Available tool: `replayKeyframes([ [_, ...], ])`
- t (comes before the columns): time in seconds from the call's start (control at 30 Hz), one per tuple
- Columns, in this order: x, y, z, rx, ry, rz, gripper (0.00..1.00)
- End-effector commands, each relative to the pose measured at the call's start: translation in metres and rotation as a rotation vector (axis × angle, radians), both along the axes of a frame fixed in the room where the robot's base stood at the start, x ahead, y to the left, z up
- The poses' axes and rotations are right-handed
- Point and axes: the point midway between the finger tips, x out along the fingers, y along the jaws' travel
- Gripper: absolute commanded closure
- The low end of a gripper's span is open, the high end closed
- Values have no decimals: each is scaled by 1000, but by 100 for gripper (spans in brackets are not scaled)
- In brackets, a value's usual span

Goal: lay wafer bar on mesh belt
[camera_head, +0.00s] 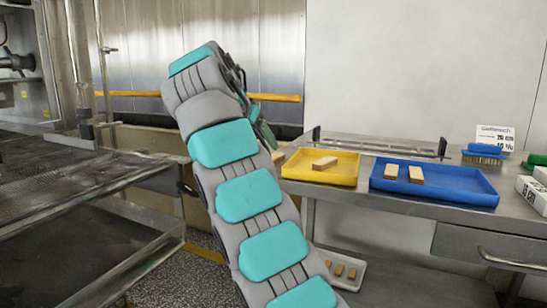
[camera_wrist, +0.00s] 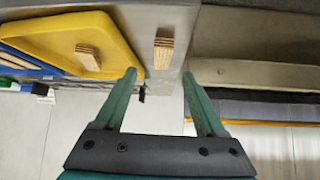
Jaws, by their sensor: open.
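One wafer bar (camera_wrist: 163,52), tan and layered, lies on the bare grey bench outside the yellow tray. In the head view this bar (camera_head: 278,157) shows beside my arm, near the bench's left end. Another wafer bar (camera_head: 325,163) lies in the yellow tray (camera_head: 318,180). My gripper (camera_wrist: 159,76) is open with nothing between its fingers. In the wrist view the loose bar appears beyond the fingertips, roughly in line with the gap, apart from them. In the head view my arm hides most of the gripper. The dark mesh belt (camera_head: 60,185) is at the left.
A blue tray (camera_head: 450,192) holds two bars right of the yellow one. A low rail (camera_head: 380,148) runs along the bench's back. A blue brush (camera_head: 485,151) and white boxes stand at right. A white tray (camera_head: 340,283) with several bars sits below. Metal frame posts stand by the belt.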

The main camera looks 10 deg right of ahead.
Motion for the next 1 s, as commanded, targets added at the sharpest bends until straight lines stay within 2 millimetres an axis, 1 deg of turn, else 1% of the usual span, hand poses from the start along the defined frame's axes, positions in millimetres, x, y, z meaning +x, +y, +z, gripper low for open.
replayKeyframes([
  [0.03, 3, -3, -6, 0, 2, -1, 28],
  [0.1, 7, -6, -13, 0, 4, -2, 28],
  [0.37, 20, -15, -27, -1, 6, -3, 28],
  [0.6, 40, -30, -50, -1, 3, -3, 28],
  [0.7, 43, -33, -53, -1, 3, -1, 28],
  [0.87, 43, -33, -52, -2, 2, -1, 28],
  [0.9, 43, -33, -52, -1, 3, -1, 29],
  [1.0, 43, -33, -52, -1, 2, -2, 40],
])
